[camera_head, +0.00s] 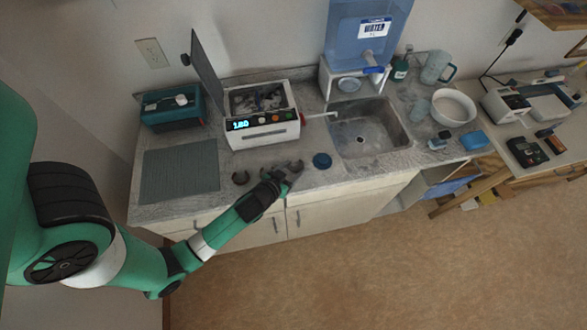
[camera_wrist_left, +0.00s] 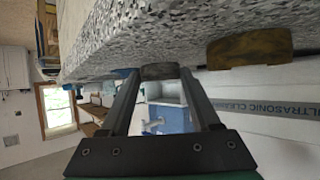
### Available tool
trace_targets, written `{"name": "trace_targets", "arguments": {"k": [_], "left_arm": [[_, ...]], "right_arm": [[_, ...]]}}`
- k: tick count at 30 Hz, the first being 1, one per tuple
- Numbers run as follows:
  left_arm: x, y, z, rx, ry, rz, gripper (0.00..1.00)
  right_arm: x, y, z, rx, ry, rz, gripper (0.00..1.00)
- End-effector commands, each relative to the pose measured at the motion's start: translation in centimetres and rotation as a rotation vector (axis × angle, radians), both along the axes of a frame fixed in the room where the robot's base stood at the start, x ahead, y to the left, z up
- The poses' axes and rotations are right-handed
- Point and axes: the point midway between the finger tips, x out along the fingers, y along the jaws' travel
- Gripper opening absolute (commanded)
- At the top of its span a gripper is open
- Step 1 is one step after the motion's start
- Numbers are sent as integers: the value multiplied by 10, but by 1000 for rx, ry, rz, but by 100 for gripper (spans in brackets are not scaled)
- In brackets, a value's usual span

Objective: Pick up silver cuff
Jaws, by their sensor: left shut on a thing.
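My left gripper (camera_head: 285,173) is at the front of the counter, in front of the white machine. In the left wrist view my gripper (camera_wrist_left: 160,82) has its two fingers closed on a small grey curved piece, the silver cuff (camera_wrist_left: 160,71), held at the fingertips. In the head view the cuff is hard to tell apart from the fingers. A dark brownish cuff (camera_head: 240,177) lies on the counter left of my gripper; it also shows in the left wrist view (camera_wrist_left: 250,48). My right gripper is not in view.
A white ultrasonic cleaner (camera_head: 262,133) with an open lid stands behind my gripper. A blue round lid (camera_head: 322,160) lies to the right, before the sink (camera_head: 368,128). A grey ribbed mat (camera_head: 180,170) and a teal box (camera_head: 170,107) are to the left.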

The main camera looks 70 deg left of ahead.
Motion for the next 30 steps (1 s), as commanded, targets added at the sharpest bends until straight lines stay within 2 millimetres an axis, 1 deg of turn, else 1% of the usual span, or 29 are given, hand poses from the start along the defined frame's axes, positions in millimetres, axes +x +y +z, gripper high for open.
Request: {"name": "trace_targets", "arguments": {"k": [2, 5, 8, 11, 12, 13, 15, 19, 20, 22, 26, 30], "left_arm": [[0, 0, 10, 1, -3, 0, 10], [1, 0, 31, 2, -5, 0, 10], [-18, -13, 56, 2, -1, -3, 10], [-38, -28, 85, 2, -1, -5, 10], [-47, -34, 93, -1, 0, -5, 10], [-56, -41, 93, 1, 5, -8, 10], [-74, -54, 101, 1, 6, -11, 10], [-99, -71, 115, 2, 2, -10, 9], [-102, -73, 122, 0, 6, -9, 9], [-107, -77, 125, -1, 8, -6, 9], [-113, -80, 127, 1, 2, -4, 9], [-115, -81, 126, 2, -1, -2, 9]], "right_arm": [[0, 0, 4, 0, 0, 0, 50], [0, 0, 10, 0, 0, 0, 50], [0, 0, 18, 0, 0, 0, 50], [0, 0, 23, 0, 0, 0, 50], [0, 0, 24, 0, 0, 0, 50], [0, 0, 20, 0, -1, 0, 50], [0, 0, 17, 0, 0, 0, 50], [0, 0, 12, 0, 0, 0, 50], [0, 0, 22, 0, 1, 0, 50], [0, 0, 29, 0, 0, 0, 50], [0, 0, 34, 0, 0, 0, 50], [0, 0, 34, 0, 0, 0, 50]]}}
